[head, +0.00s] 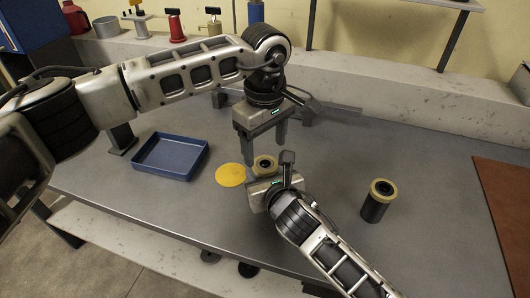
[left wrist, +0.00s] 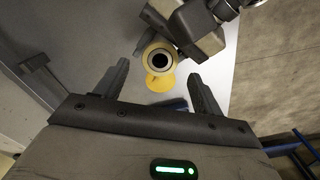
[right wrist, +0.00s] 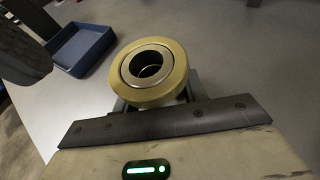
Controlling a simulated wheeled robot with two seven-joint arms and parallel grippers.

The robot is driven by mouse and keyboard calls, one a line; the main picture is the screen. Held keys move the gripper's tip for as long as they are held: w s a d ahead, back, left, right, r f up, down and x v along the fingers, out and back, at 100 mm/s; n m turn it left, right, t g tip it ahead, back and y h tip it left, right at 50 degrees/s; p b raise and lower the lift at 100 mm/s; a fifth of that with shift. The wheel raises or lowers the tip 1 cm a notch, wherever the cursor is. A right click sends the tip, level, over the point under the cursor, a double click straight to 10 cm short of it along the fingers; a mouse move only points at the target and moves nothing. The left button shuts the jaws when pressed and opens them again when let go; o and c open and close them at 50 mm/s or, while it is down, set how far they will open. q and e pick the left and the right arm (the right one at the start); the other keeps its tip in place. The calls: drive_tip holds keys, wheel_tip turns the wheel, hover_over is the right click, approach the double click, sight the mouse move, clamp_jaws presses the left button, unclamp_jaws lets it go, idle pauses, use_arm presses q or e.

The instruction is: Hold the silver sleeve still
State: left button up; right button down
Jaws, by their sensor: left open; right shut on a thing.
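The sleeve (head: 265,162) stands near the middle of the bench; its round tan-gold top with a silver inner ring and dark bore shows in the right wrist view (right wrist: 152,72). Its side is mostly hidden, so I cannot see its body colour. My right gripper (head: 268,177) is shut on the sleeve from the near side. My left gripper (head: 261,145) is open and empty, pointing down above the sleeve. In the left wrist view the sleeve top (left wrist: 160,57) shows beyond and between the open fingers, apart from them.
A yellow disc (head: 230,175) lies on the bench left of the sleeve. A blue tray (head: 150,168) stands farther left. A dark cylinder with a gold rim (head: 375,210) stands upright on the right. A brown mat (head: 505,200) lies at the right edge. Bare bench surrounds the dark cylinder.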

drive_tip(key=c, duration=0.7)
unclamp_jaws()
drive_tip(key=shift+s, duration=0.1)
